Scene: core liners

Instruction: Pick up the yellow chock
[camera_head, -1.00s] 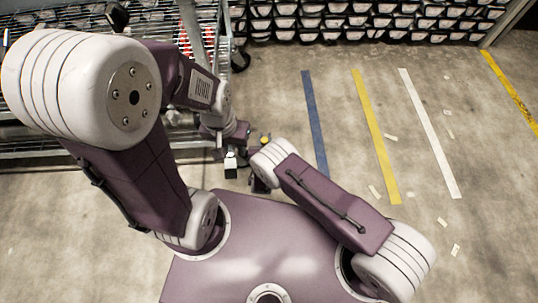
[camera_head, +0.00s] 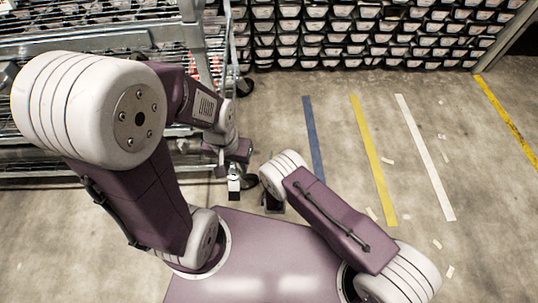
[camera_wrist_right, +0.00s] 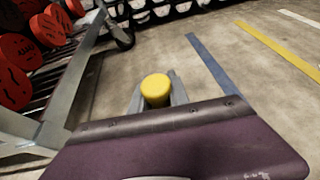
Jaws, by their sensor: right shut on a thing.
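The yellow chock (camera_wrist_right: 156,86) shows in the right wrist view as a rounded yellow block with its top facing the camera. My right gripper (camera_wrist_right: 157,96) is shut on it, with one grey finger on each side. In the head view my right arm and its wrist hide the chock and the right gripper. My left gripper (camera_head: 238,153) is in the head view beside the rack, left of my right wrist. It is small and partly covered there, so its jaw opening does not show.
A metal wire rack (camera_head: 60,45) on casters stands at the left. Red round objects (camera_wrist_right: 38,30) sit on it. Rows of dark bins (camera_head: 370,35) line the back. Blue (camera_head: 313,135), yellow and white tape strips mark the floor. The floor at right is mostly clear.

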